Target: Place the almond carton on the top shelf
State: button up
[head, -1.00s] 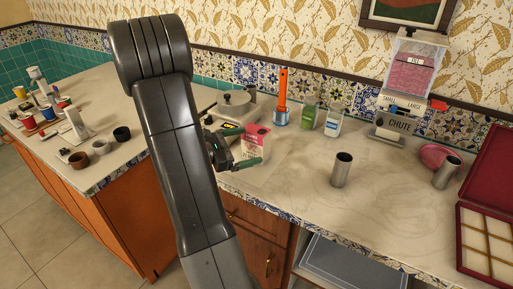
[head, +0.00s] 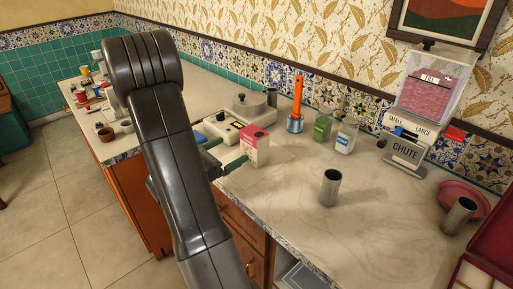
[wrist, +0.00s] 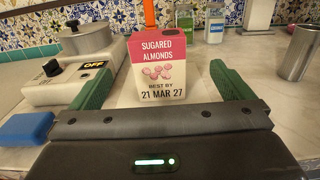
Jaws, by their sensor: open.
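The almond carton (head: 255,147) is a pink and white box standing upright on the counter. In the wrist view the carton (wrist: 162,70) faces me, with "Sugared Almonds" on its front. My gripper (wrist: 165,88) is open, its two green fingers pointing toward the carton, one to each side of it in the picture. I cannot tell how far the fingertips reach alongside the carton. In the head view my arm hides part of the gripper (head: 222,157). No top shelf can be made out for certain.
A hot plate (wrist: 70,88) with a metal pot (wrist: 84,42) is left of the carton, a blue block (wrist: 26,127) in front of it. Jars (head: 323,124), an orange-handled tool (head: 297,105), a metal cup (head: 330,188) and a chute dispenser (head: 409,150) stand further right.

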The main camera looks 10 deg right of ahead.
aim_at(248, 139)
jog(key=shift+w+d, duration=0.3)
jog(key=p+x, duration=0.1)
jog(key=x, duration=0.6)
jog(key=shift+w+d, duration=0.1)
jog(key=shift+w+d+r, duration=0.15)
jog(key=shift+w+d, duration=0.15)
jog(key=shift+d, duration=0.15)
jog(key=p+x, duration=0.1)
jog(key=x, duration=0.3)
jog(key=shift+w, duration=0.1)
